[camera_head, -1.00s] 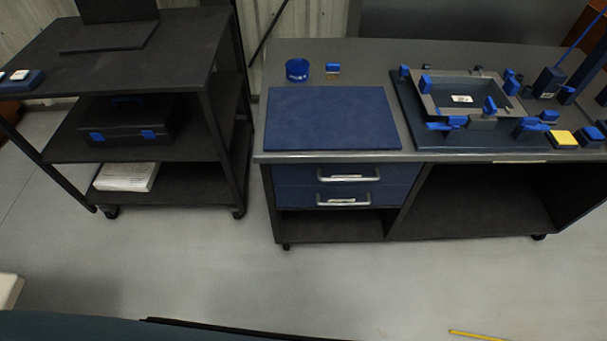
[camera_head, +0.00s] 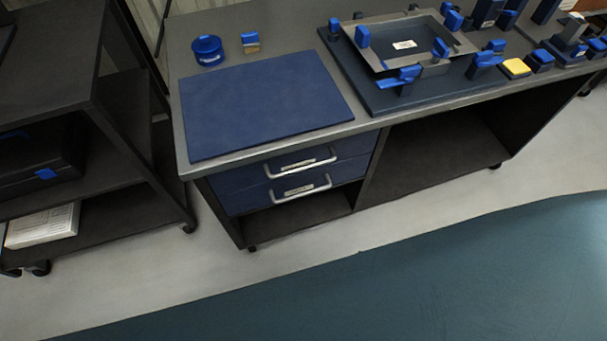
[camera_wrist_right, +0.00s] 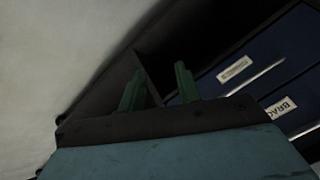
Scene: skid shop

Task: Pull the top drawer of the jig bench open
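The jig bench (camera_head: 270,142) stands in front of me with two blue drawers under its left part. The top drawer (camera_head: 256,173) is shut and has a silver bar handle (camera_head: 305,163) with a label. The lower drawer (camera_head: 243,200) is shut too, with a similar handle (camera_head: 300,188). In the right wrist view the labelled drawer fronts (camera_wrist_right: 225,92) appear tilted at the right. My right gripper (camera_wrist_right: 158,87) shows there with two green fingers apart and nothing between them. It is not touching a handle. My left gripper is in neither view.
A blue mat (camera_head: 262,103), a blue round container (camera_head: 207,50) and a jig fixture (camera_head: 375,85) lie on the bench top. A dark shelf cart (camera_head: 120,150) stands close at the left. A strip of floor (camera_head: 215,272) in front of the bench is clear.

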